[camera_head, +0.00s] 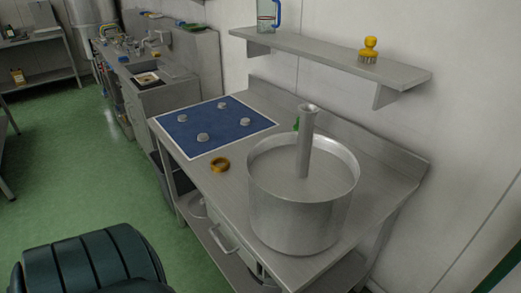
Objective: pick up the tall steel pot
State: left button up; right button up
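The tall steel pot (298,220) stands upright on the near right part of the steel worktable (228,192). It is wide, round and open at the top. A narrow steel tube with a flared top (307,140) rises out of the pot's opening. The inside of the pot looks plain grey. The lower end of the tube is inside the pot, and I cannot tell what it rests on. Neither of my grippers shows in the head view, and nothing is holding the pot.
A yellow-brown ring (220,164) lies left of the pot. A blue board (212,124) with several small knobs lies farther back. A dark green ribbed shape (90,262) fills the bottom left.

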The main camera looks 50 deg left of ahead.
aim_at(302, 183)
jog(key=k+j, duration=0.2)
jog(key=j, duration=0.15)
jog(key=k+j, duration=0.2)
jog(key=j, duration=0.15)
jog(key=k+j, duration=0.2)
jog(key=j, duration=0.15)
jog(key=k+j, duration=0.15)
jog(key=j, duration=0.2)
